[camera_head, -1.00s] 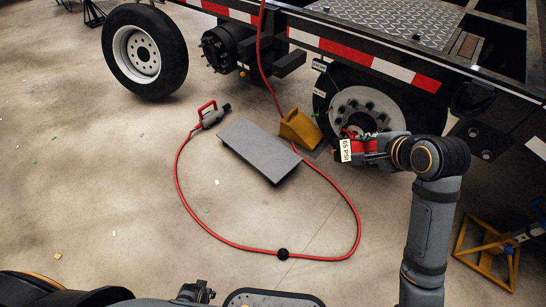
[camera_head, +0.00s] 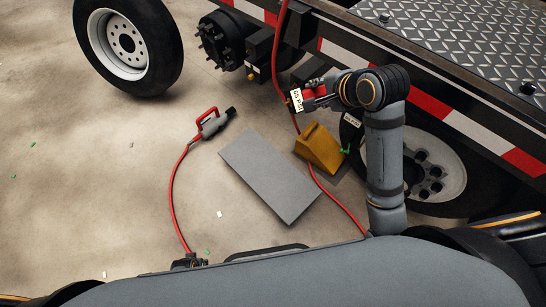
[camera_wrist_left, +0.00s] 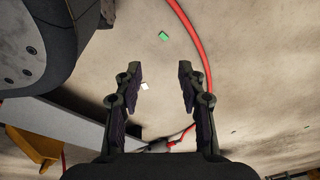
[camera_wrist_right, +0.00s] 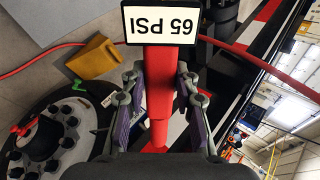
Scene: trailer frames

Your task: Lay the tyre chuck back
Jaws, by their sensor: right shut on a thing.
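The tyre chuck (camera_head: 296,100) is red, with a white plate that reads 65 PSI. My right gripper (camera_head: 322,92) is shut on it and holds it in front of the trailer's side, above the yellow wheel chock. In the right wrist view the chuck (camera_wrist_right: 158,75) lies between the fingers, its plate (camera_wrist_right: 160,24) upside down and facing the camera. My left gripper (camera_wrist_left: 160,88) is open and empty in the left wrist view, above the floor. In the head view only a small part of it (camera_head: 190,262) shows at the lower edge.
A yellow wheel chock (camera_head: 320,148) stands beside the mounted wheel (camera_head: 436,175). A grey plate (camera_head: 268,175) lies on the floor. A grey tool with a red handle (camera_head: 210,124) lies at the red hose's end (camera_head: 172,200). Dark boxes (camera_head: 262,52) hang under the trailer frame. A loose wheel (camera_head: 122,45) stands at upper left.

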